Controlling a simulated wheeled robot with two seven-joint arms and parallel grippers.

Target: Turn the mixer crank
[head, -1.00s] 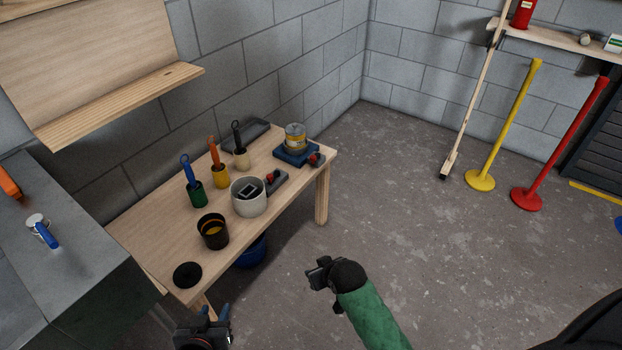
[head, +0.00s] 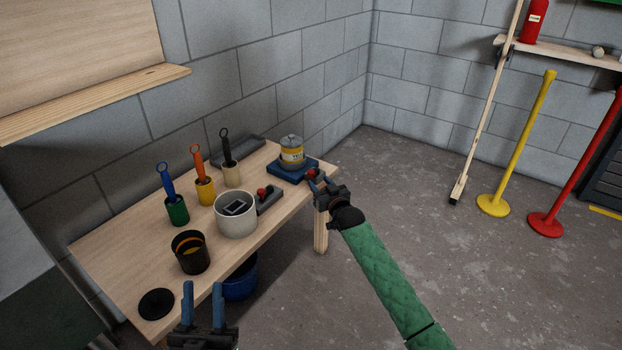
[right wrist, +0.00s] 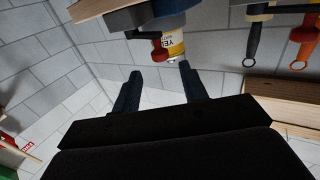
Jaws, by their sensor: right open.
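The mixer has a blue base (head: 300,170) at the far right corner of the wooden table. A yellow-labelled can (head: 291,156) with a grey top stands on it. The crank's red knob (head: 311,173) shows at the base's right side; the rest of the crank is mostly hidden. In the right wrist view the red knob (right wrist: 158,49) is beside the can (right wrist: 172,45), beyond the fingertips. My right gripper (head: 320,183) is open and empty, close to the knob; contact is unclear. My left gripper (head: 203,290) is open and empty at the table's front edge.
On the table (head: 125,240) stand brushes in green (head: 177,210), yellow (head: 205,191) and cream (head: 231,174) cups, a white pot (head: 236,222), a black can (head: 190,254), a black disc (head: 156,304) and a grey piece with a red knob (head: 268,200).

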